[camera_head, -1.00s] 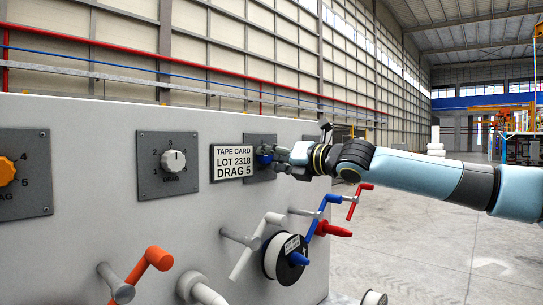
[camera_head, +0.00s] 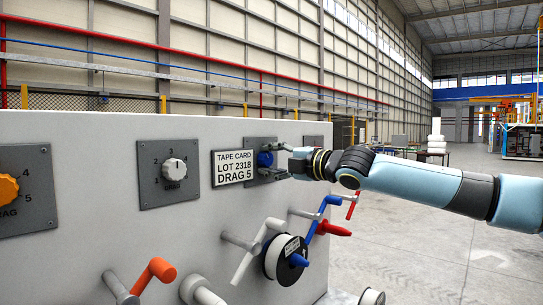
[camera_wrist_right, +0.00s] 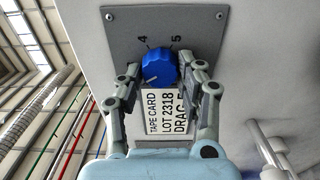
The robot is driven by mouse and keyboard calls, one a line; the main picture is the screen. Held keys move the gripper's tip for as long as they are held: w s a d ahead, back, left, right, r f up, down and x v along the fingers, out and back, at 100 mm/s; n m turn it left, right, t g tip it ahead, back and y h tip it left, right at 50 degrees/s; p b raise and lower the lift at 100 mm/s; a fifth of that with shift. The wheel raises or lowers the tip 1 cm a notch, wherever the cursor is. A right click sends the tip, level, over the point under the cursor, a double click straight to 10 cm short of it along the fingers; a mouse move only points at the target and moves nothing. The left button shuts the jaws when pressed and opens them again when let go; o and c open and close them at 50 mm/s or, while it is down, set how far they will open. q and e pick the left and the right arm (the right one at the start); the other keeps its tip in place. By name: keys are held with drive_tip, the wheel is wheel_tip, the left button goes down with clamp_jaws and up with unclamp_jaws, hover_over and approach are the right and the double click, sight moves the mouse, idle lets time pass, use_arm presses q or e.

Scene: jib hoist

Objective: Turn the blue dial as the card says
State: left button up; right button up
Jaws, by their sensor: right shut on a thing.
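The blue dial (camera_head: 265,159) sits on a grey plate on the pale panel, just right of the card (camera_head: 234,167). The card reads "TAPE CARD LOT 2318 DRAG 5". My right gripper (camera_head: 277,162) reaches in from the right and is shut on the dial. In the right wrist view the dial (camera_wrist_right: 158,67) lies between the two fingers of the gripper (camera_wrist_right: 162,72). The numbers 4 and 5 show on its plate; the other numbers are hidden. A small pale mark shows at the dial's lower left. My left gripper is not in view.
A white dial (camera_head: 174,170) and an orange dial (camera_head: 8,189) are on plates to the left. Below are an orange crank (camera_head: 153,272), a white crank (camera_head: 258,247), a blue crank (camera_head: 317,222) and a white spool (camera_head: 280,258). Open floor lies to the right.

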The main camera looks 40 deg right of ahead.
drive_tip(key=m+p, duration=0.2)
drive_tip(key=m, duration=0.2)
drive_tip(key=shift+r+m, duration=0.15)
drive_tip(key=shift+m, duration=0.15)
drive_tip(key=m+p, duration=0.1)
drive_tip(key=m, duration=0.2)
drive_tip(key=shift+m+p, duration=0.35)
drive_tip(key=shift+m, duration=0.05)
drive_tip(key=m+p, duration=0.1)
drive_tip(key=m, duration=0.2)
drive_tip(key=shift+d+m, duration=0.1)
drive_tip(key=shift+m, duration=0.2)
drive_tip(key=m+p, duration=0.1)
drive_tip(key=m, duration=0.2)
drive_tip(key=m+p, duration=0.1)
drive_tip(key=m, duration=0.6)
drive_tip(key=shift+d, duration=0.1)
drive_tip(key=m, duration=0.4)
drive_tip(key=shift+f, duration=0.2)
drive_tip(key=shift+m, duration=2.1)
drive_tip(key=shift+f, duration=0.1)
